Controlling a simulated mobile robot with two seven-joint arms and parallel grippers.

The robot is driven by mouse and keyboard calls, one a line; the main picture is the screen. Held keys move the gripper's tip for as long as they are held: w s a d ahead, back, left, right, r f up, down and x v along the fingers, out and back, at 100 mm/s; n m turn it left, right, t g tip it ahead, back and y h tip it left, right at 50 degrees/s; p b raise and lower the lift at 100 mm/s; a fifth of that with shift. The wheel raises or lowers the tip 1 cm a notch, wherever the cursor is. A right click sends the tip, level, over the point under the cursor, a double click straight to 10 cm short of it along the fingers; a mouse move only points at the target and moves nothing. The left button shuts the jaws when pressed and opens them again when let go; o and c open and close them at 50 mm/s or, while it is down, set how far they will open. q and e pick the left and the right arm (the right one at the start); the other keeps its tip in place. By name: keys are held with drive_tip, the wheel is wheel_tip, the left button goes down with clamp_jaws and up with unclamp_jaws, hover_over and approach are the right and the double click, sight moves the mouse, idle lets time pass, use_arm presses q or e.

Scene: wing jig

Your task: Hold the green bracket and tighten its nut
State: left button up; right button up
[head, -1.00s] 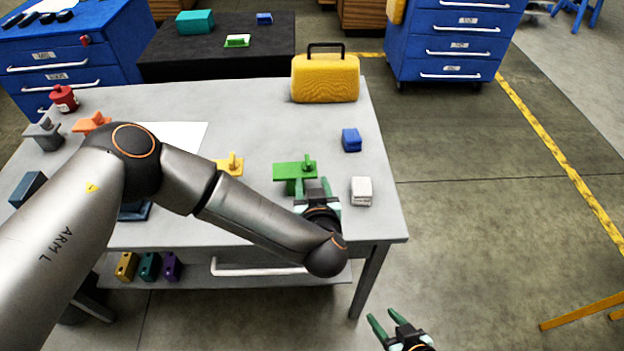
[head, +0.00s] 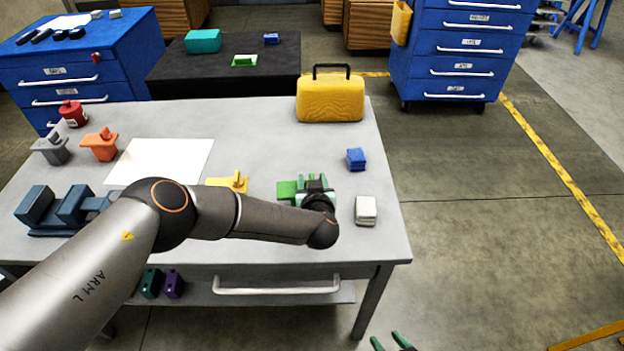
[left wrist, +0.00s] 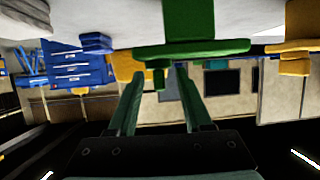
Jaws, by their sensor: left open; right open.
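The green bracket (head: 287,190) stands on the workbench, partly hidden behind my left gripper in the head view. In the left wrist view the bracket (left wrist: 192,48) appears upside down, its flat plate across the top and a short green stud or nut (left wrist: 158,77) projecting from it. My left gripper (head: 316,182) is open at the bracket. In the left wrist view its fingertips (left wrist: 159,72) lie on either side of the stud, with gaps showing. My right gripper (head: 388,341) is open and empty at the bottom edge, off the bench; only its fingertips show.
On the grey workbench (head: 260,242), a yellow bracket (head: 228,184) stands left of the green one. A white block (head: 366,210) and a blue block (head: 356,159) lie right.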

use_arm(q)
drive_tip(key=shift+w+f, duration=0.1)
drive_tip(key=shift+w, duration=0.1)
clamp_jaws()
idle(0.4)
idle(1.0)
unclamp_jaws()
